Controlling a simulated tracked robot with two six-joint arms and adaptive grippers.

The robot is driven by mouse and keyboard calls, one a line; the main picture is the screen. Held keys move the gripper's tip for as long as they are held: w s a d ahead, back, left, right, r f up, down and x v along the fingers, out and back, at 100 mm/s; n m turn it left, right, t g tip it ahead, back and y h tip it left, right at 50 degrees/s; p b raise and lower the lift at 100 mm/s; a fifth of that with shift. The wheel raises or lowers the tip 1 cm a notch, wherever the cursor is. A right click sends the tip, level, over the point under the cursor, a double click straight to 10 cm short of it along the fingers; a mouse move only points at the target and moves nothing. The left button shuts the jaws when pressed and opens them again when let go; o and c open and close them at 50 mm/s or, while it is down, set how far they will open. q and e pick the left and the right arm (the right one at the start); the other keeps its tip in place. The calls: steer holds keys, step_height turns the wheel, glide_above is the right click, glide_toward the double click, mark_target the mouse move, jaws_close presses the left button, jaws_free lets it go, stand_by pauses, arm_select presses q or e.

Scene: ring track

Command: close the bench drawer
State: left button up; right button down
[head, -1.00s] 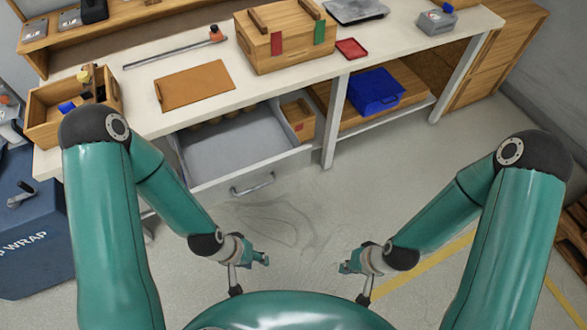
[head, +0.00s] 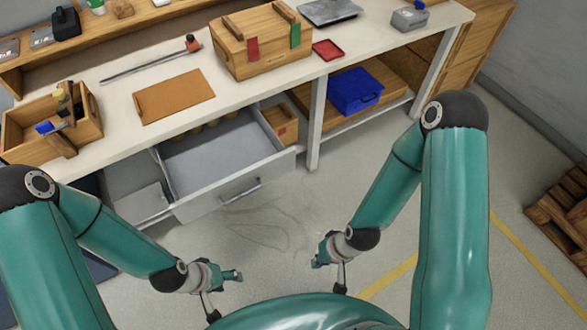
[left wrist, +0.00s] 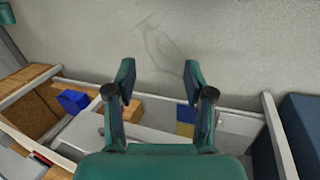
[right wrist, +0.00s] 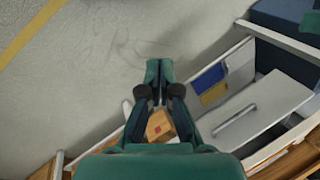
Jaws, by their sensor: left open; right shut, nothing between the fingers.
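The bench drawer (head: 215,157) is grey and stands pulled out from under the white-topped bench. Its front panel carries a bar handle (head: 241,191). Some round brown items show at its back. My left gripper (head: 238,276) is open and empty, in front of the drawer and apart from it. My right gripper (head: 316,263) is shut on nothing, in front and to the right of the drawer, also apart from it. The left wrist view shows the spread fingers (left wrist: 158,75) over the floor. The right wrist view shows the closed fingers (right wrist: 158,68).
A bench leg (head: 316,125) stands right of the drawer, with a blue bin (head: 355,91) on the shelf beyond. A small wooden box (head: 281,123) sits by the drawer's right side. A wooden chest (head: 262,45) and tan board (head: 174,96) lie on top. Floor before the drawer is clear.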

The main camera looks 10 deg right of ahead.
arm_select(q)
steer(key=shift+o, duration=1.4)
step_height(320, 180, down, 12)
steer(key=b, duration=1.1)
steer(key=shift+r, duration=0.2)
arm_select(e)
steer(key=w+d+f+m+t, duration=0.35)
steer(key=w+f, duration=0.25)
steer(key=w, duration=0.2)
steer(key=m+t+y+b, duration=0.2)
steer(key=m+t+b, duration=0.9)
steer(key=b, duration=2.4)
glide_toward(292, 162)
arm_select(q)
step_height(292, 162, down, 37)
steer(key=b, duration=0.2)
steer(key=shift+r, duration=0.2)
arm_select(e)
steer(key=w+a, duration=0.1)
steer(key=w, duration=0.1)
steer(key=w+f+n+t, duration=0.1)
steer(key=w, duration=0.1)
steer(key=w+a+n+t, duration=0.1)
steer(key=w, duration=0.1)
steer(key=shift+w+a+f, duration=0.15)
steer(key=shift+a+f, duration=0.1)
steer(key=shift+a, duration=0.1)
